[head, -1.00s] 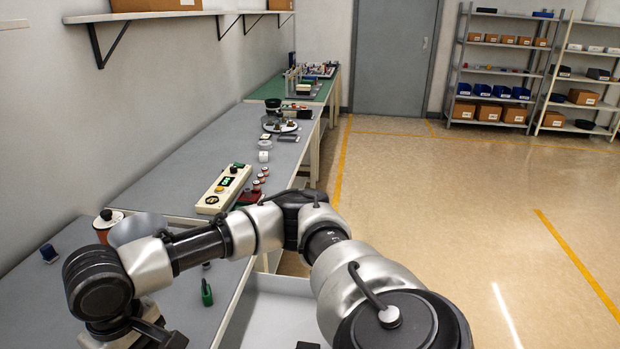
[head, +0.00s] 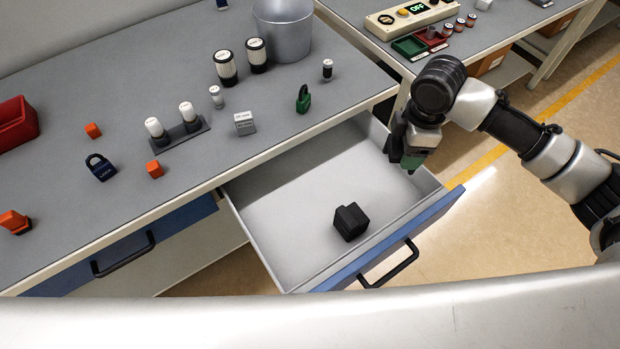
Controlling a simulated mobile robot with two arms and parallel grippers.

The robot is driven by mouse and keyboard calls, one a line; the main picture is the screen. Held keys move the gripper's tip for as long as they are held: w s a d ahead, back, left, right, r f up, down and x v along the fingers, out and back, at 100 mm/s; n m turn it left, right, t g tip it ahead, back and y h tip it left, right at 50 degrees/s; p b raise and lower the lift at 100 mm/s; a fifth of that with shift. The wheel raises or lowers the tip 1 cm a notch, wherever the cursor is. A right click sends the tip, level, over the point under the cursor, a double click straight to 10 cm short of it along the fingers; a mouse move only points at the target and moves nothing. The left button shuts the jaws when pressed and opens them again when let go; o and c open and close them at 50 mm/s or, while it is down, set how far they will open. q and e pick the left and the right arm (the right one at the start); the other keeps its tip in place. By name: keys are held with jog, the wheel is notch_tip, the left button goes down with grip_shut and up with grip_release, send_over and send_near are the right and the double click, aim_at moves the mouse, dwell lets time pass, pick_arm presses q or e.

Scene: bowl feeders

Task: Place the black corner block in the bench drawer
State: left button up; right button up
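The black corner block (head: 350,222) lies on the floor of the bench drawer (head: 270,197), towards its front panel. The drawer is pulled out from under the grey bench, and its blue front has a black handle (head: 390,264). My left gripper is out of view.
The bench (head: 220,150) holds a metal pot (head: 284,32), a green padlock (head: 303,99), a blue padlock (head: 101,167), a red bin (head: 15,124) and several small parts. A shut blue drawer (head: 125,250) is at left. Yellow-lined floor is open beyond my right arm.

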notch_tip(320, 180, down, 7)
jog(key=d+n+b, duration=0.2)
jog(key=n, duration=0.5)
send_over(394, 198)
notch_tip(394, 198, down, 10)
jog(key=shift+f, duration=0.15)
jog(key=shift+f+b, duration=0.15)
jog(key=shift+b, duration=0.15)
jog(key=o, duration=0.9)
notch_tip(394, 198, up, 12)
jog(key=shift+r+p, duration=0.2)
jog(key=shift+p, duration=0.25)
